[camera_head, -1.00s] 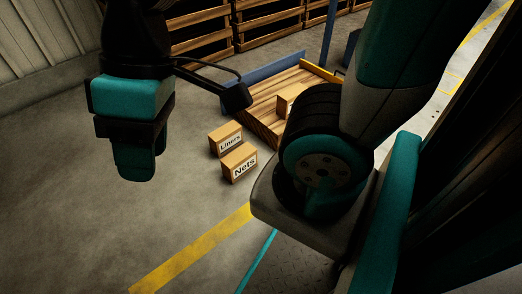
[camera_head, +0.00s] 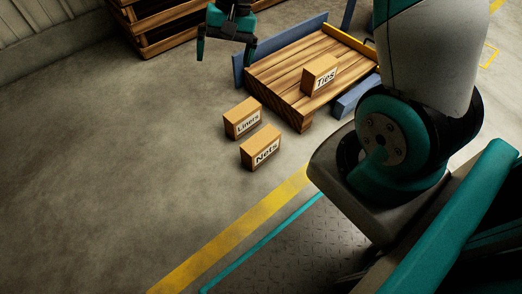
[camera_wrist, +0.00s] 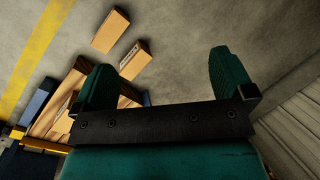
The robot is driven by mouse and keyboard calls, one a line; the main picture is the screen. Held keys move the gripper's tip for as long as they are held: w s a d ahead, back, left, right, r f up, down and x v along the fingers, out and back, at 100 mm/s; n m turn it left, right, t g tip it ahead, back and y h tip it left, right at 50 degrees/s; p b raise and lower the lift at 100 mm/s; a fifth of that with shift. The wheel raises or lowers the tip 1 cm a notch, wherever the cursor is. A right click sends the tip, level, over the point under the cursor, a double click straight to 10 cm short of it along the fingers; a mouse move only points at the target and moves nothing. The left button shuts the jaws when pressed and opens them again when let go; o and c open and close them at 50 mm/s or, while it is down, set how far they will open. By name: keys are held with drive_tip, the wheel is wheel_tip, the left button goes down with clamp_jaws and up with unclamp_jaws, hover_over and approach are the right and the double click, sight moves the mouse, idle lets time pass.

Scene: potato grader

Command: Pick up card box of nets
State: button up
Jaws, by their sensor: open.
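The card box marked Nets (camera_head: 260,148) stands upright on the concrete floor, in the middle of the head view. In the wrist view I take the box near the top (camera_wrist: 110,30) to be it; its label does not show there. My gripper (camera_head: 226,50) is open and empty at the top of the head view, above and to the left of the Nets box in the picture, apart from it. In the wrist view the two green fingers (camera_wrist: 160,65) are spread with nothing between them.
A box marked Liners (camera_head: 242,119) stands close beside the Nets box. A box marked Ties (camera_head: 320,75) sits on a wooden pallet (camera_head: 285,80) edged with blue rails. Wooden crates (camera_head: 165,25) stand behind. A yellow floor line (camera_head: 235,228) runs in front. Floor to the left is clear.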

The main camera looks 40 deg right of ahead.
drive_tip(key=w+d+f+m+b, duration=0.1)
drive_tip(key=w+d+f+m, duration=0.1)
drive_tip(key=d+f+m, duration=0.3)
drive_tip(key=w+d+f, duration=0.1)
drive_tip(key=d+f, duration=0.3)
drive_tip(key=f, duration=0.4)
drive_tip(key=m+b, duration=0.2)
drive_tip(key=m, duration=0.4)
approach(262, 138)
drive_tip(key=shift+m+y, duration=0.3)
drive_tip(key=b+x, duration=0.6)
drive_tip(key=shift+s+d+f+b, duration=0.1)
drive_tip(key=shift+s+d+b, duration=0.15)
drive_tip(key=shift+b, duration=0.15)
drive_tip(key=b+x, duration=0.2)
drive_tip(key=x, duration=0.1)
drive_tip(key=b+x, duration=0.2)
drive_tip(key=b, duration=0.1)
drive_tip(key=shift+w+a+f, duration=0.1)
drive_tip(key=shift+w+f, duration=0.1)
drive_tip(key=shift+f, duration=0.2)
drive_tip(key=shift+r, duration=0.15)
drive_tip(key=shift+f, duration=0.3)
drive_tip(key=shift+c, duration=0.2)
drive_tip(key=c, duration=1.1)
